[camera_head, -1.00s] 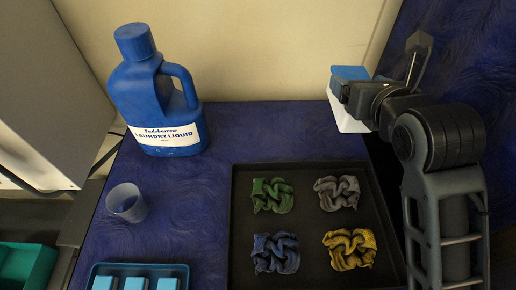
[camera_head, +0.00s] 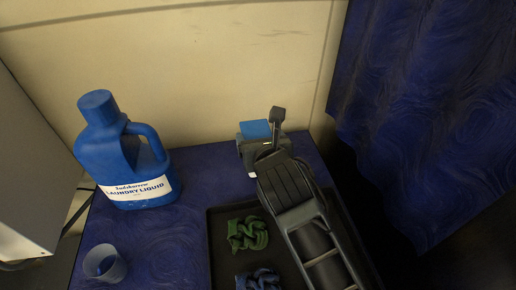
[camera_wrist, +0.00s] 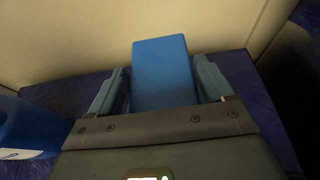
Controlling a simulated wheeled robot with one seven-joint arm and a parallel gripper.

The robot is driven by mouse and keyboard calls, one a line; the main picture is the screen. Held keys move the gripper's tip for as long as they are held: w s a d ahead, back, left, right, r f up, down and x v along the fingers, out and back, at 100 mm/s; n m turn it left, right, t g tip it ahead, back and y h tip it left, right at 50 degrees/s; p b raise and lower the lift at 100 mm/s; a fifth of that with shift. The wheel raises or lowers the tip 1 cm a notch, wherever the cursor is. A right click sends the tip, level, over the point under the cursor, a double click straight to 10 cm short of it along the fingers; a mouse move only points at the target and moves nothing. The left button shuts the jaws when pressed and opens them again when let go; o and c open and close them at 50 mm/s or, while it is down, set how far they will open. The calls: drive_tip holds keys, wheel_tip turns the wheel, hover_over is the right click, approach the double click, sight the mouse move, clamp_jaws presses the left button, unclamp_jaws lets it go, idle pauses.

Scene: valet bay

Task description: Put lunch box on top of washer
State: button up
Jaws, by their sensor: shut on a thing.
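The lunch box, with a blue lid (camera_head: 255,130), is held between the fingers of my gripper (camera_head: 262,143) near the back wall. The wrist view shows its flat blue top (camera_wrist: 162,72) between the two fingers. Its lower part is mostly hidden by my gripper. It appears over the back of the blue-patterned surface (camera_head: 205,165); I cannot tell whether it touches it. A pale grey appliance body (camera_head: 30,165) stands at the left edge; I cannot tell from these frames whether it is the washer.
A blue laundry liquid jug (camera_head: 125,160) stands left of my gripper. A translucent cup (camera_head: 104,264) is at the front left. A black tray (camera_head: 222,222) with crumpled green (camera_head: 247,234) and blue cloths (camera_head: 258,279) lies partly under my arm. A blue curtain (camera_head: 420,110) hangs at right.

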drive_tip(key=shift+a+f, duration=0.15)
drive_tip(key=shift+f, duration=1.9)
drive_tip(key=shift+f, duration=0.1)
drive_tip(key=o, duration=1.2)
drive_tip(key=shift+s, duration=0.1)
drive_tip(key=v, duration=1.1)
drive_tip(key=shift+s+r, duration=0.25)
drive_tip(key=shift+s, duration=0.05)
